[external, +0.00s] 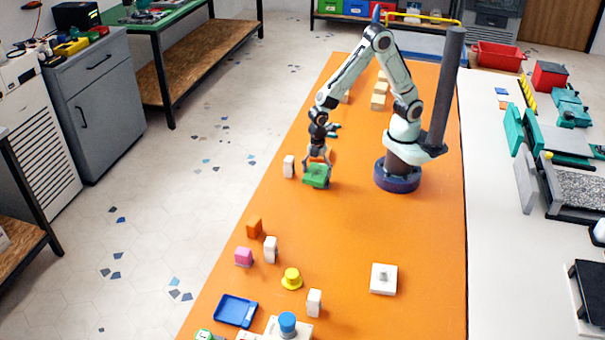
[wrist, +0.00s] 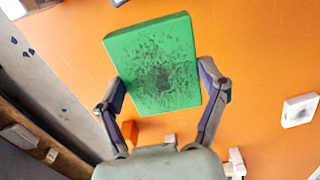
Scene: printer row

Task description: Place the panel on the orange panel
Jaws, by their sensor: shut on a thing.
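A green panel (external: 316,178), a thick rectangular slab, is in my gripper (external: 317,174) on the left side of the long orange panel (external: 335,235) that forms the tabletop. In the wrist view the green panel (wrist: 150,62) fills the upper middle, with a dark speckled patch on its face. The fingers of my gripper (wrist: 161,80) lie along its left and right sides, shut on it. The orange surface (wrist: 265,60) shows behind it. Whether the green panel touches the surface cannot be told. A small orange block (external: 254,228) stands nearer the camera at the left edge.
A white block (external: 288,166) stands just left of my gripper. Nearer are a pink block (external: 243,257), a yellow knob piece (external: 291,278), a blue tray (external: 235,310) and a white plate (external: 383,279). The middle of the orange surface is clear.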

